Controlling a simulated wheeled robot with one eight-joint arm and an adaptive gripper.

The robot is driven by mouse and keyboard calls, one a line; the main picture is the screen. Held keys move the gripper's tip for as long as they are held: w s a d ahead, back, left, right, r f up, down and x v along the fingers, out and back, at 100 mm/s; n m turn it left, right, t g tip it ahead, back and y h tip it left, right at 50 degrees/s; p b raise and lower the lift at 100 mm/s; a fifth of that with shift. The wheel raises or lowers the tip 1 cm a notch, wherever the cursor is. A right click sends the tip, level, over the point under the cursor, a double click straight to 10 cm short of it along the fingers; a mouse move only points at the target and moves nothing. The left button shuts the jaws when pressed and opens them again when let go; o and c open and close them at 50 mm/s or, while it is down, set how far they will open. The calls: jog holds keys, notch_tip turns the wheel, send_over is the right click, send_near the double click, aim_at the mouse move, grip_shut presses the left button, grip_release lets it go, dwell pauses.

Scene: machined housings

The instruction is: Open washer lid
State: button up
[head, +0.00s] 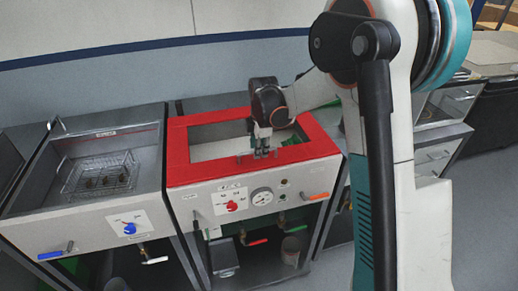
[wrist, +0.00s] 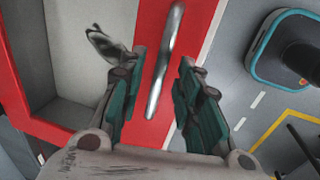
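The washer (head: 255,205) stands in the middle of the head view, its front panel carrying a gauge, a red knob and several buttons. Its red-framed lid (head: 180,148) lies flat on top, around a light window. In the wrist view, the red frame (wrist: 190,20) runs beside the window, with a shiny metal handle bar (wrist: 165,60) on it. My gripper (head: 262,153) points down at the lid's front edge. In the wrist view, the fingers of my gripper (wrist: 164,62) are apart, one on each side of the bar. I cannot see contact with the bar.
A sink-like unit with a wire basket (head: 100,175) stands to the left, with a blue knob (head: 129,228) on its front. Colored valve handles hang below the washer panel. A wall (head: 120,70) rises behind. Grey floor with yellow marking (wrist: 275,125) shows in the wrist view.

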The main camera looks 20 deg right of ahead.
grip_shut()
